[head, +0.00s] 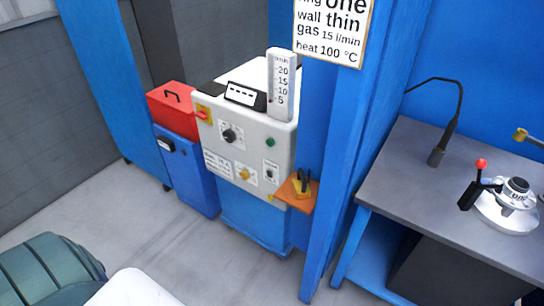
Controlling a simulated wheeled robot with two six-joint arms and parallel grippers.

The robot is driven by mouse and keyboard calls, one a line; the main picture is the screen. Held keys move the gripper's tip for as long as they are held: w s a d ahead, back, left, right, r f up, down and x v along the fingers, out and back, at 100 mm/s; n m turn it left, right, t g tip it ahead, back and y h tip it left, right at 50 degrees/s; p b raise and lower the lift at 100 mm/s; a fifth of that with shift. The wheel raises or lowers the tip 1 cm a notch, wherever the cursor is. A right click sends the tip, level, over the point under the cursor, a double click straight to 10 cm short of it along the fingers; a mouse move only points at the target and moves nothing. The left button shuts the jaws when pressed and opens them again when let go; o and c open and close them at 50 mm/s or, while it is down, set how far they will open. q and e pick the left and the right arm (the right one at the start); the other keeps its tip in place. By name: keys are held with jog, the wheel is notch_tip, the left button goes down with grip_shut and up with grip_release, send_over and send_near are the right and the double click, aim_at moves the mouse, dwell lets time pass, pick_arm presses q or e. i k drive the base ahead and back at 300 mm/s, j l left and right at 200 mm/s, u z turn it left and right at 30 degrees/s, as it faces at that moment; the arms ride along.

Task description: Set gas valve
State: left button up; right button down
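A white machine panel (228,134) stands on a blue cabinet left of the blue post. A flow gauge (282,85) marked 5, 10, 15 and 20 rises at its top right; a small dark red mark shows near its bottom, and the exact reading is too small to tell. The panel carries a black knob (229,135), a yellow knob (244,174) and a green button (270,142). I cannot tell which control is the gas valve. A sign (332,28) reads gas 15 l/min and heat 100 °C; its top is cut off. Neither gripper shows.
A red box (172,110) sits on a blue cabinet left of the panel. An orange shelf (294,194) with a black and yellow item juts out at its right. The blue post (341,160) separates it from a grey table (450,190) with a red-knobbed device (507,200).

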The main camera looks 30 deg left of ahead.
aim_at(244, 175)
jog(key=k+u, duration=0.15)
jog(key=u, duration=0.75)
